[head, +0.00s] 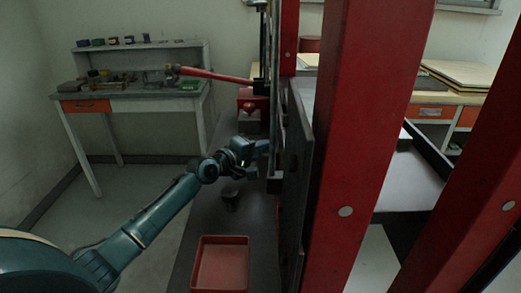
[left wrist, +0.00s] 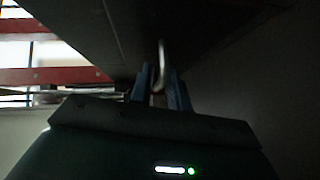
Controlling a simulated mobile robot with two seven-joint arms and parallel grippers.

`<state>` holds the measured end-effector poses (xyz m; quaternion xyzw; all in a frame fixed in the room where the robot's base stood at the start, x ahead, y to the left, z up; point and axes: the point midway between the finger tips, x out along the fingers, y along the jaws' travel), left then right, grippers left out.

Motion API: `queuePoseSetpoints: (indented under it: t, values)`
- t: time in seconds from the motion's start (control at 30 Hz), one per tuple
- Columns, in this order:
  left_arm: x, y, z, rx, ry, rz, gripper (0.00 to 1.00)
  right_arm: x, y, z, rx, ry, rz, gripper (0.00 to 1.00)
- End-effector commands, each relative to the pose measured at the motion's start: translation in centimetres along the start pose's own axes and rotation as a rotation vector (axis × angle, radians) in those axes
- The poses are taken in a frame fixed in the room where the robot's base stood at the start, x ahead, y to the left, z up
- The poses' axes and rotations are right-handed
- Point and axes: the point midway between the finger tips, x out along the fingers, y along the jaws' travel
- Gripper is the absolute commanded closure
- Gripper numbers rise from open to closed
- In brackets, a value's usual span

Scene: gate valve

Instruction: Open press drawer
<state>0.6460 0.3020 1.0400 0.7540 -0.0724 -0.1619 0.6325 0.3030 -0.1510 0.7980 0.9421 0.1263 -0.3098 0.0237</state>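The press (head: 350,150) stands at the right as thick red posts. A tall dark panel (head: 298,165), which looks like the drawer front, is on its left side. My left gripper (head: 262,149) is at the left edge of this panel. In the left wrist view, my left gripper's two bluish fingers (left wrist: 160,85) are close together on either side of a thin pale metal handle (left wrist: 162,55). They appear shut on it, though the picture is dark. The handle is not distinct in the head view. My right gripper is not in view.
A workbench (head: 140,92) with small items stands at the back left. A red lever (head: 215,75) sticks out leftward. Floor at the left is clear.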

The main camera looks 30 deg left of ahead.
Motion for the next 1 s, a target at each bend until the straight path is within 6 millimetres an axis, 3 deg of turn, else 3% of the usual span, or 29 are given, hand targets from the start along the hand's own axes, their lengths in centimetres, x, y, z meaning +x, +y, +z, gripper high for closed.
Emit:
queuePoseSetpoints:
  t: [0.27,0.77,1.0]
  values:
    - [0.0,0.0,0.0,0.000,0.000,0.000,1.00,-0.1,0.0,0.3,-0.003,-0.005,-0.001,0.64]
    - [-0.1,-0.1,-0.1,0.001,0.000,-0.001,1.00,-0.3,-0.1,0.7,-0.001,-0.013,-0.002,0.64]
    - [-1.3,-0.8,-1.3,0.002,0.001,-0.002,1.00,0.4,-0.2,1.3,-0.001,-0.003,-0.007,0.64]
